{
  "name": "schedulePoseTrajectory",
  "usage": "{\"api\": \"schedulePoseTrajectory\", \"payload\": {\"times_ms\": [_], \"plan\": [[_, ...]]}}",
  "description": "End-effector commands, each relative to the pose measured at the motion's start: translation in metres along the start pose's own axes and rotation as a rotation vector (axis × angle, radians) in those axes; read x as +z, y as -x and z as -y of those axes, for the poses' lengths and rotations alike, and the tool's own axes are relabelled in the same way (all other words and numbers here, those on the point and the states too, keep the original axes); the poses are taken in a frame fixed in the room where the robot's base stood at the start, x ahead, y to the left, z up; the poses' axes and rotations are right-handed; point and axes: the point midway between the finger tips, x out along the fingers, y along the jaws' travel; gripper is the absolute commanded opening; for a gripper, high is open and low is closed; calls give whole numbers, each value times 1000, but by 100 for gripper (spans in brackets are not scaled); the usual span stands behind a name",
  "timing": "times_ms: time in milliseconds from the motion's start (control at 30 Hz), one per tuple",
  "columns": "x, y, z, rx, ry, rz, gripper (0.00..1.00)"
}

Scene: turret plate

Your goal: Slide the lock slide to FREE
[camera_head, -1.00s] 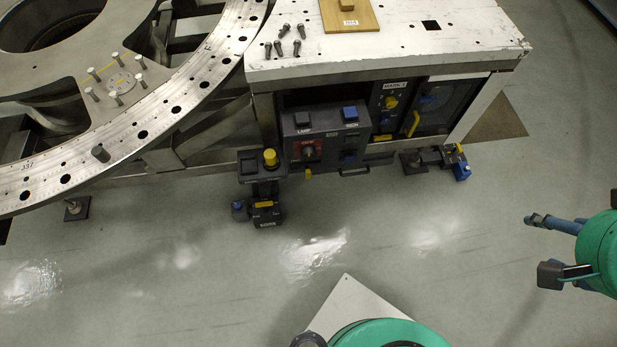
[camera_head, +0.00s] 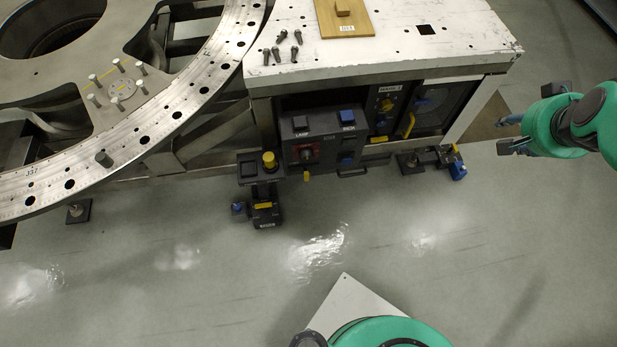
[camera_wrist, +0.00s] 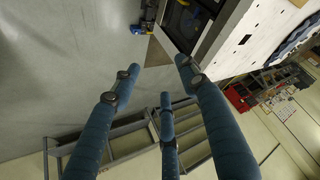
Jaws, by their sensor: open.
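My gripper (camera_head: 507,133) is at the right in the head view, off the right end of the cabinet. In the wrist view its blue fingers (camera_wrist: 158,80) are spread, with nothing between them. I cannot tell for certain which part is the lock slide, and no FREE marking is legible. The control panel (camera_head: 322,138) on the cabinet front carries a red switch (camera_head: 306,153), blue buttons and a yellow tab (camera_head: 307,176). Right of it are a yellow knob (camera_head: 387,104) and a yellow handle (camera_head: 409,125). My gripper is apart from all of these.
Low dark units stand by the cabinet foot, one with a yellow button (camera_head: 268,159), another with a blue part (camera_head: 458,170). The white cabinet top (camera_head: 470,35) holds loose bolts and a wooden board (camera_head: 360,20). The large ring (camera_head: 190,100) is left. The grey floor in front is clear.

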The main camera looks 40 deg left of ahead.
Motion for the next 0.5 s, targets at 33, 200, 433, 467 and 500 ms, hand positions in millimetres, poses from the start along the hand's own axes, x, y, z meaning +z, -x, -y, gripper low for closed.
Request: {"api": "schedulePoseTrajectory", "payload": {"times_ms": [33, 200, 433, 467, 500], "plan": [[-8, -19, 9, -9, 9, -2, 44], [-31, -81, 38, -37, 31, -39, 44], [-41, -166, 82, -74, 61, -88, 44], [-40, -178, 88, -78, 65, -94, 44], [-39, -192, 96, -84, 70, -103, 44]]}}
